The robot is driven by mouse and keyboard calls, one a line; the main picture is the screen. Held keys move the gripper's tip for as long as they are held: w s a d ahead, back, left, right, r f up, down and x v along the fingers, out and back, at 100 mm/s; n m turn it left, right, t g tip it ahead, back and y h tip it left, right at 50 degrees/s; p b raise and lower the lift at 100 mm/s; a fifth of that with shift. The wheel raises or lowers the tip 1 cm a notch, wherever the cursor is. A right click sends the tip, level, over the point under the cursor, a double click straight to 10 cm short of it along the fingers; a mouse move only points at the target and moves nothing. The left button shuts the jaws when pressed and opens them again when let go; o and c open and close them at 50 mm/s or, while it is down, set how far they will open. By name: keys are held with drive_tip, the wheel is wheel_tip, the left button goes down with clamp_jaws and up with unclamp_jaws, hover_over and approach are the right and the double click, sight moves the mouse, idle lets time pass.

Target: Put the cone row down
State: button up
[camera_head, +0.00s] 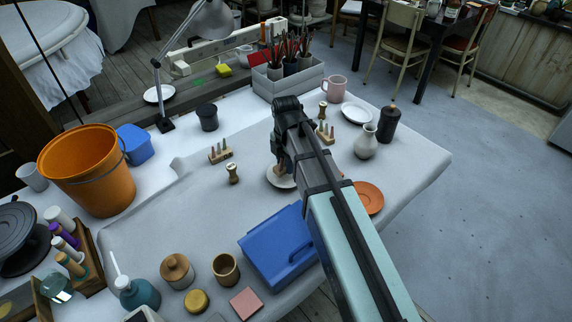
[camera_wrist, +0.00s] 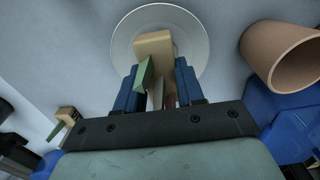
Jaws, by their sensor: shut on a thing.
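My gripper (camera_head: 285,160) is shut on a cone row. In the wrist view the held cone row (camera_wrist: 154,46) shows a tan wooden base and a green cone between the blue fingers of my gripper (camera_wrist: 158,88). It is over a white plate (camera_wrist: 119,46), which also shows in the head view (camera_head: 275,183), partly hidden by my arm. I cannot tell whether the base touches the plate. Another cone row (camera_head: 221,155) stands on the table to the left, and one more (camera_head: 325,134) stands to the right, beyond my gripper.
A blue box (camera_head: 272,250) lies nearer on the table. A stamp-like wooden piece (camera_head: 233,174) stands left of the plate. An orange saucer (camera_head: 369,197), a grey vase (camera_head: 366,144) and a dark bottle (camera_head: 388,124) are right. In the wrist view, a terracotta cup (camera_wrist: 280,52) is beside the plate.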

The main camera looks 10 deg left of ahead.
drive_tip(key=shift+f, duration=0.6)
drive_tip(key=shift+f, duration=0.6)
drive_tip(key=o, duration=1.1)
drive_tip(key=shift+r, duration=0.15)
wheel_tip(320, 180, up, 13)
